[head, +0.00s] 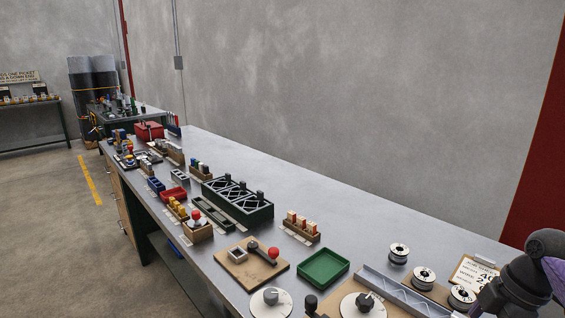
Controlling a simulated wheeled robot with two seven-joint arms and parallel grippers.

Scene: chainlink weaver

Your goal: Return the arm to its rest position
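A dark arm link of mine with a purple patch (528,275) shows at the lower right corner of the head view. It covers the right end of the bench there. No gripper fingers can be made out on it. My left arm and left gripper are outside the picture.
A long grey workbench (375,222) runs along the wall. On it are a green tray (323,282), a dark green rack (262,214), a wooden board with a red-knobbed lever (242,272), white spools (398,250) and a clipboard (466,270). The bench's back strip is clear.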

